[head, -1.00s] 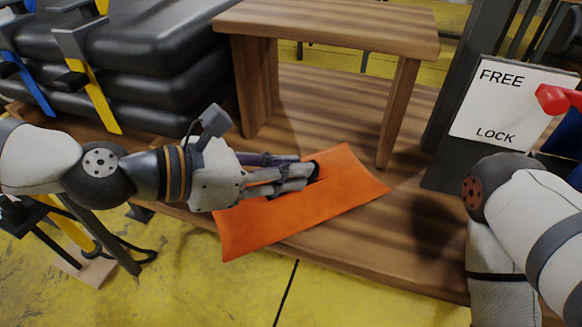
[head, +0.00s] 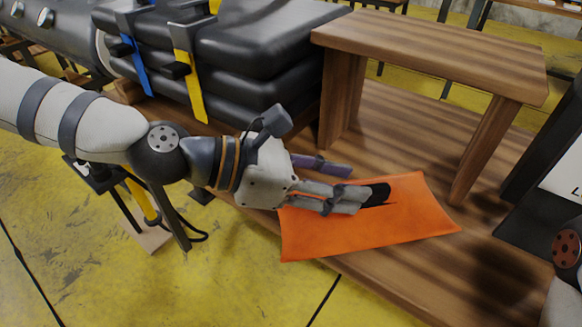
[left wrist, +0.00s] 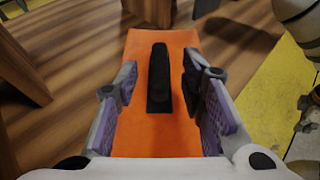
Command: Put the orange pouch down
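The orange pouch (head: 420,215) lies on the low wooden platform, its near left part reaching the platform's front edge. A black strap handle (head: 378,193) runs along its top. My left gripper (head: 350,186) is low over the pouch with its fingers spread. In the left wrist view, the pouch (left wrist: 140,140) lies below the open fingers (left wrist: 162,90). The black handle (left wrist: 159,78) stands between them with a gap on both sides. My right gripper is out of view; only a bit of that arm shows at the right edge.
A wooden bench (head: 430,55) stands on the platform (head: 400,125) just behind the pouch. Stacked black inflatables (head: 260,50) with blue and yellow straps are at back left. A dark panel with a white sign (head: 568,180) is at right. Yellow floor (head: 120,285) lies in front.

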